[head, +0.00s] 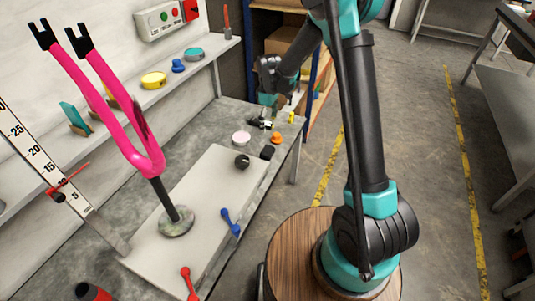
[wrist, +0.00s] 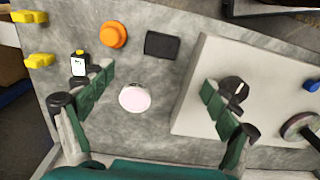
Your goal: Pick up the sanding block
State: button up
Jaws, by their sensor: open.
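A small dark rectangular block (wrist: 161,44), which looks like the sanding block, lies on the grey bench top beside the white board in the wrist view. In the head view it (head: 267,152) sits at the board's right edge. My gripper (wrist: 158,82) is open and empty, its green fingers spread wide. In the wrist view the block shows above the gap between the fingertips, apart from both. In the head view my gripper (head: 266,117) is over the far end of the bench, beyond the block.
Around the block are a pale pink disc (wrist: 134,98), an orange round piece (wrist: 113,34), a white yellow-capped bottle (wrist: 78,66) and yellow pieces (wrist: 38,60). A black ring-like piece (wrist: 235,88) is on the white board (wrist: 190,115). A pink fork (head: 150,160) stands on that board.

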aim_at(267, 150)
jog(key=f, duration=1.7)
jog(key=shift+s+a+f, duration=0.15)
jog(key=shift+a, duration=0.1)
jog(key=shift+c, duration=0.4)
jog(key=c, duration=1.2)
